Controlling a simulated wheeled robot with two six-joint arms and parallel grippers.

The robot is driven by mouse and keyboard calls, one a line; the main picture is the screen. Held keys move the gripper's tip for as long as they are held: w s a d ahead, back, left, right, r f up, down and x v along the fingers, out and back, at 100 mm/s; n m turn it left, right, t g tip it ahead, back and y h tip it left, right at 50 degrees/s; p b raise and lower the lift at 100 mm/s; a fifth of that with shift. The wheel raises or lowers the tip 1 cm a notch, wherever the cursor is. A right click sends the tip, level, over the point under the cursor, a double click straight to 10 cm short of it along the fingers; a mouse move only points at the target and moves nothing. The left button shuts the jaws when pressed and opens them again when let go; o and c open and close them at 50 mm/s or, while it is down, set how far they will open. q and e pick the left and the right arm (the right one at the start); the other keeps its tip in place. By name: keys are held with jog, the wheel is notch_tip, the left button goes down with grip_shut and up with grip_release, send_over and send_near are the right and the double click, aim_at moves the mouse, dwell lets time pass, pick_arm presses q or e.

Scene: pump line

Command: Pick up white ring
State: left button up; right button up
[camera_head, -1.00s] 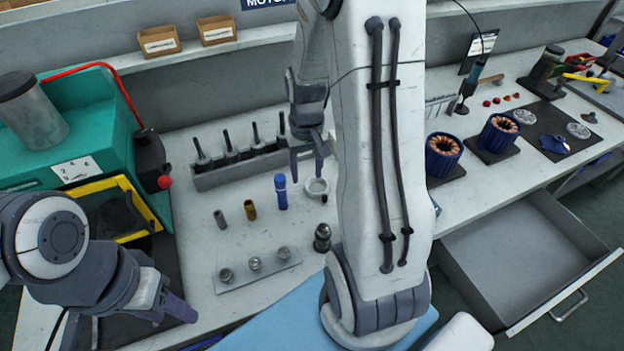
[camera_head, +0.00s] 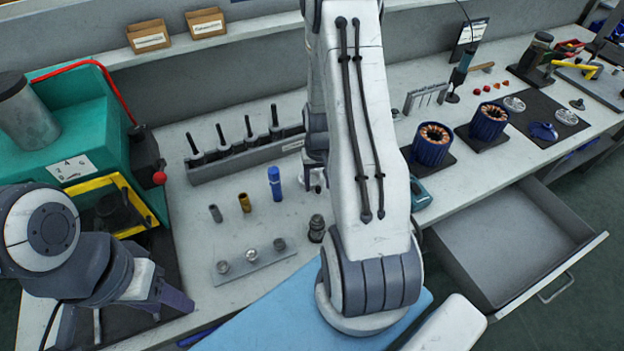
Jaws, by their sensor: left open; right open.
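The white ring cannot be made out clearly now; my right arm and gripper cover the spot where it lay on the bench, right of the blue cylinder (camera_head: 275,184). My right gripper (camera_head: 312,180) points down close to the bench top there, mostly hidden behind its own arm. Its jaws are open, but whether the ring is between them is hidden. My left gripper (camera_head: 168,300) is open and empty at the lower left, over the dark mat in front of the green machine.
A grey rack (camera_head: 245,157) with several black-handled tools stands behind. A grey cylinder (camera_head: 215,213), a brass cylinder (camera_head: 244,202) and a dark fitting (camera_head: 316,228) stand nearby. A plate with three metal parts (camera_head: 252,262) lies in front. An open drawer (camera_head: 515,235) juts out at right.

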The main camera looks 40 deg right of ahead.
jog(key=shift+f, duration=0.65)
grip_shut()
jog(key=shift+r, duration=0.1)
jog(key=shift+r, duration=0.55)
notch_tip(320, 180, up, 3)
jog(key=shift+w+d+f+b, duration=0.1)
jog(key=shift+b, duration=0.2)
jog(key=s+d+r+b, duration=0.1)
jog(key=s+d+r, duration=0.4)
jog(key=s, duration=0.5)
jog(key=shift+s+d+r, duration=0.2)
jog(key=shift+s+r, duration=0.05)
jog(key=shift+r, duration=0.7)
